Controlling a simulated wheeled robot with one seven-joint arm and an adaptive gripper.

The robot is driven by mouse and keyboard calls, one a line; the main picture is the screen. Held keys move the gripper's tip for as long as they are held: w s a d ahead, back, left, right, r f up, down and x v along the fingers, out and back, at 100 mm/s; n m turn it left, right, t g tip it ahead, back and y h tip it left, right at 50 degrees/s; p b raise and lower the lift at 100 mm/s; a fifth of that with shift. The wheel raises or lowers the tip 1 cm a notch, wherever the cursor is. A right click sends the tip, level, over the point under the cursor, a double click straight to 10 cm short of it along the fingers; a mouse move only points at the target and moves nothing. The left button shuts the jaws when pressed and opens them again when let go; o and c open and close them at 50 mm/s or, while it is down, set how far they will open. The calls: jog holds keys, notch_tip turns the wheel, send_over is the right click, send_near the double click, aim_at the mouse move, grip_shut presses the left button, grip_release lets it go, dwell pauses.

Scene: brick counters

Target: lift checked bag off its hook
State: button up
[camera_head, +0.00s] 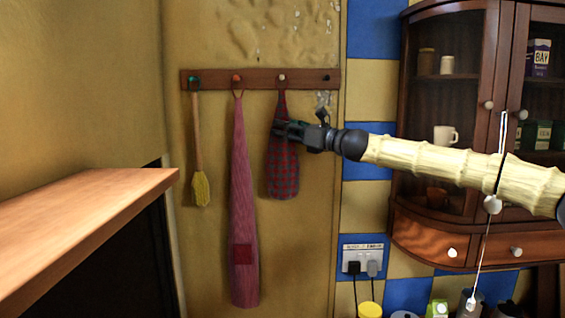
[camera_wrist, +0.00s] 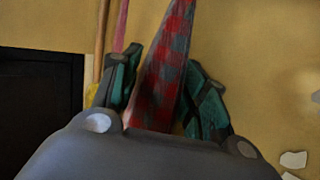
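The checked bag (camera_head: 283,176), red and blue-grey, hangs from the third peg of a wooden hook rail (camera_head: 258,77) on the wall. My gripper (camera_head: 279,128) is at the bag's upper part, below the peg. In the wrist view the checked bag (camera_wrist: 168,62) runs up between the two dark green fingers of my gripper (camera_wrist: 163,68). The fingers stand apart, one on each side, with wall showing between the left finger and the bag. Contact with the right finger is unclear. The bag's lower part is hidden by the gripper body in the wrist view.
A long pink striped bag (camera_head: 243,205) and a yellow-headed brush (camera_head: 200,188) hang to the left. The fourth peg (camera_head: 326,78) is empty. A wooden cabinet (camera_head: 415,232) stands right, behind my arm. A wooden shelf (camera_head: 85,225) juts in at left.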

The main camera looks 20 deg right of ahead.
jog(key=c, duration=0.7)
jog(key=shift+c, duration=0.2)
jog(key=shift+r, duration=0.1)
jog(key=shift+r+b, duration=0.4)
jog(key=shift+r, duration=0.1)
jog(key=shift+s+a, duration=0.1)
jog(key=shift+s, duration=0.1)
jog(key=s+a+b, duration=0.1)
jog(key=s+b, duration=0.1)
jog(key=s, duration=0.3)
jog(key=s+a+b, duration=0.2)
jog(key=s, duration=0.4)
jog(key=s+a+b, duration=0.1)
jog(key=s+b, duration=0.2)
jog(key=s, duration=0.3)
jog(key=shift+a+r, duration=0.15)
jog(key=shift+a, duration=0.25)
grip_shut()
jog(key=shift+w, duration=0.1)
